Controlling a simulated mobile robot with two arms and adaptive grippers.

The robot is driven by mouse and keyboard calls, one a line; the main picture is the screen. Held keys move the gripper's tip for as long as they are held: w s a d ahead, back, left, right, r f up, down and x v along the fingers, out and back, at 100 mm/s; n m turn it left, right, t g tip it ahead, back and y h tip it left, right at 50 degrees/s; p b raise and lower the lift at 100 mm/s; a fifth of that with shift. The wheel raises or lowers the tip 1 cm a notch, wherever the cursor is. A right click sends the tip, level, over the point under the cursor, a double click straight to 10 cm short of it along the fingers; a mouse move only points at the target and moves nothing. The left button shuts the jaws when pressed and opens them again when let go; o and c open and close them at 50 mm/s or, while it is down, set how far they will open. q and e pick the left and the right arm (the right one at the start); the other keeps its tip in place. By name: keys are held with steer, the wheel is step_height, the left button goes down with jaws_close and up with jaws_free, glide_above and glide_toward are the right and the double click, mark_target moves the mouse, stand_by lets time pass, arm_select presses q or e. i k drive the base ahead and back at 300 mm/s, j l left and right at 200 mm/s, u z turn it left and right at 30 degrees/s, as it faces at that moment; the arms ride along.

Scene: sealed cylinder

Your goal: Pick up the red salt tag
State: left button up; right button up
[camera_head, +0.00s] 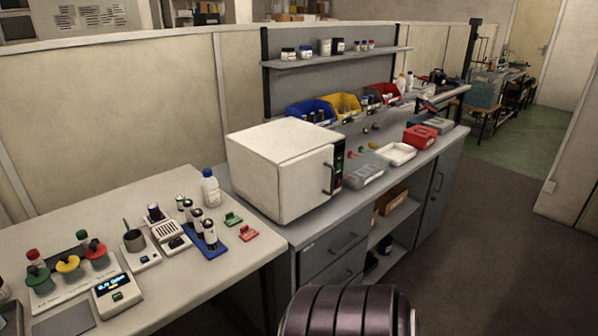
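A small flat red tag (248,234) lies on the pale left table (190,285), close to its right edge. It is likely the red salt tag, but no writing on it can be read. A similar green tag (233,219) lies just behind it. A blue rack (221,247) with dark, white-capped vials stands to the left of the red tag, apart from it. Nothing covers the red tag. Neither of my grippers shows in the head view.
A white oven-like box (284,165) stands on the grey bench right of the tags. A white bottle with a blue cap (210,188) stands behind them. A device with a lit display (113,292) sits front left. The table in front of the red tag is clear.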

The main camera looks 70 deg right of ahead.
mark_target(245, 234)
steer(key=z, duration=2)
steer(key=i+l+z, duration=0.1)
steer(key=i, duration=0.25)
steer(key=i+l+z, duration=0.1)
steer(key=i, duration=0.25)
steer(key=l, duration=0.1)
